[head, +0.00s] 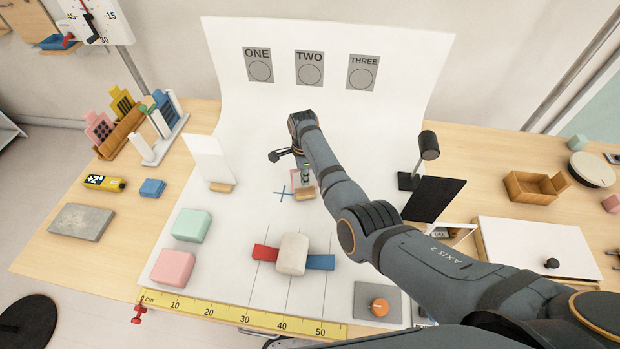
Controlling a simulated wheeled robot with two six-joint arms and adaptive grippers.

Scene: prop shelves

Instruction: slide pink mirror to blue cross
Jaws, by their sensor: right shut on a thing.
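The pink mirror (296,181) stands upright on a small wooden base on the white sheet, partly hidden by my right arm. The blue cross (283,194) is a thin mark on the sheet, just left of the mirror's base and apart from it. My right gripper (304,172) reaches down at the mirror and is shut on it; the arm hides much of the fingers and the exact grip. My left gripper is not in view.
A white panel on a wooden base (210,163) stands to the left. A black panel (434,198) and a black lamp (428,146) stand to the right. A cream block (293,254) lies in front on a red and blue bar. The sheet left of the cross is clear.

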